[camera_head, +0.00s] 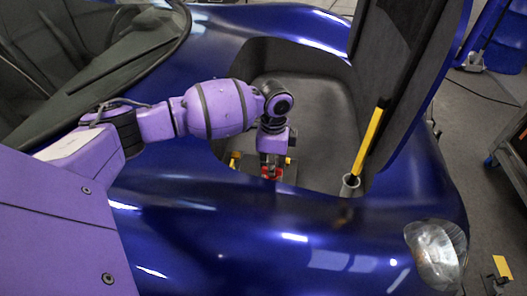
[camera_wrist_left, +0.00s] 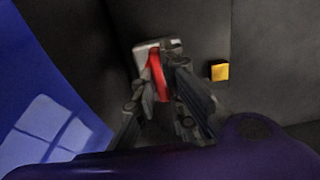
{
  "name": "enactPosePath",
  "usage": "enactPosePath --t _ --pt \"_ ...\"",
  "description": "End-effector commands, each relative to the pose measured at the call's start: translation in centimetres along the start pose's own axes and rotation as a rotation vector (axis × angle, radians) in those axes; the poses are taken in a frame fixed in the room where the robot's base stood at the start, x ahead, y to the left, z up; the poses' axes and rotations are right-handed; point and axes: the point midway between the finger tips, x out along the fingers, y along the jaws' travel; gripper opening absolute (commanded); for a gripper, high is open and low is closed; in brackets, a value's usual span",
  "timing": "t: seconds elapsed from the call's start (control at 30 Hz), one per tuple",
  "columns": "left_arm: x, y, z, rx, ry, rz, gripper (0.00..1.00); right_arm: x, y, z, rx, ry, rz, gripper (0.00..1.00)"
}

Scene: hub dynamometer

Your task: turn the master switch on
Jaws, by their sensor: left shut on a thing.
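The master switch shows as a red key-like handle (camera_wrist_left: 158,76) on a pale mount (camera_wrist_left: 150,50) in the left wrist view. In the head view its red part (camera_head: 271,172) is small, down in the open bay of the blue car. My left gripper (camera_wrist_left: 166,98) points down at it, with one finger on each side of the red handle, and is shut on it. In the head view the left gripper (camera_head: 269,168) hides most of the switch. The handle's exact turned position is hard to tell. My right gripper is not in view.
A yellow block (camera_wrist_left: 219,70) sits right of the switch. The raised dark panel (camera_head: 405,70) and the blue bodywork (camera_head: 230,225) bound the bay.

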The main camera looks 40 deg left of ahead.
Motion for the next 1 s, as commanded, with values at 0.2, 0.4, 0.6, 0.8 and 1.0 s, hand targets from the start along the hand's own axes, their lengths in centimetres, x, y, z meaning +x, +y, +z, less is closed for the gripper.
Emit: enactPosePath --t 0.2,0.4,0.6,0.8,1.0 --pt "-0.2 0.0 -0.1 0.015 0.001 -0.001 0.00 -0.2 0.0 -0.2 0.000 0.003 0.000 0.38" --pt "-0.4 0.0 -0.1 0.089 0.002 -0.002 0.00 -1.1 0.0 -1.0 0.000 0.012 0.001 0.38" --pt "-0.5 0.0 -0.1 0.234 0.003 -0.001 0.00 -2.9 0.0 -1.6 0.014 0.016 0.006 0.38" --pt "-0.5 0.0 -0.1 0.422 0.003 -0.001 0.00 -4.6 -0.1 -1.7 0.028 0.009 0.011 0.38" --pt "-0.4 0.0 -0.2 0.612 0.003 -0.001 0.00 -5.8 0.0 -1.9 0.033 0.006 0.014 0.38"
